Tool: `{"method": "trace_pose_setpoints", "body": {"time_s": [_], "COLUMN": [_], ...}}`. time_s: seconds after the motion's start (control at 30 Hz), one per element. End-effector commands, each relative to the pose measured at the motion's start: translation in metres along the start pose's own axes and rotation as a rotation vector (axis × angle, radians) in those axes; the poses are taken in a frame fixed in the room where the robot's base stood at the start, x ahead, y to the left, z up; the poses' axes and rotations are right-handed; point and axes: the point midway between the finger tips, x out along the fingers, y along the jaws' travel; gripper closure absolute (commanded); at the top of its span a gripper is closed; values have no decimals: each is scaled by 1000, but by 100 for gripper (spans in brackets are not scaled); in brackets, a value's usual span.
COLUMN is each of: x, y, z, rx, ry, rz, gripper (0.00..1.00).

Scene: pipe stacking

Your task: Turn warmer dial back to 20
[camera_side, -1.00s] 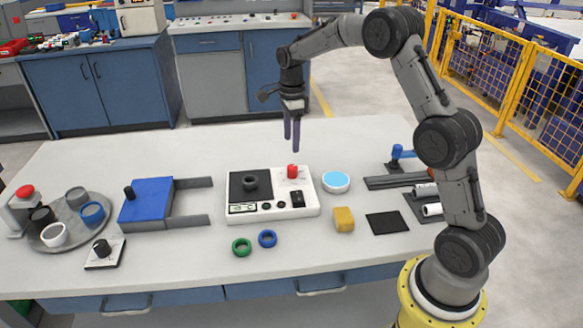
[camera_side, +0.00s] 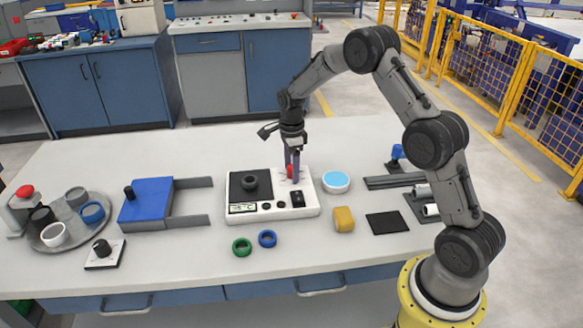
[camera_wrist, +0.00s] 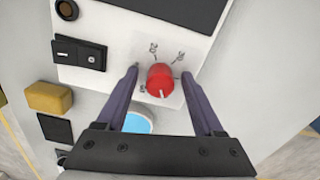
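The warmer (camera_side: 271,213) is a white unit with a dark plate (camera_side: 239,187), a small display (camera_side: 243,208) and a red dial. The display's digits are too small to read surely. In the wrist view the red dial (camera_wrist: 160,79) has a white pointer line facing the bottom of the picture, and small marks surround it. My gripper (camera_side: 292,178) is down at the dial, hiding most of it in the side view. In the wrist view my gripper (camera_wrist: 160,80) is open, one finger on each side of the dial, with visible gaps.
A black switch (camera_side: 298,198) is in front of the dial. A blue-topped round dish (camera_side: 336,181) stands close on the right, with a yellow block (camera_side: 343,219) nearer. Green (camera_side: 242,247) and blue (camera_side: 267,238) rings lie in front.

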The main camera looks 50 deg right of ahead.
Motion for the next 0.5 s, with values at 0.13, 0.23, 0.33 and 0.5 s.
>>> {"method": "trace_pose_setpoints", "body": {"time_s": [0.13, 0.23, 0.33, 0.5], "x": [0, 0, 0, -1], "y": [0, 0, 0, 0], "z": [0, 0, 0, 0], "rx": [0, 0, 0, 0], "ry": [0, 0, 0, 0], "rz": [0, 0, 0, 0], "gripper": [56, 74, 92, 100]}}
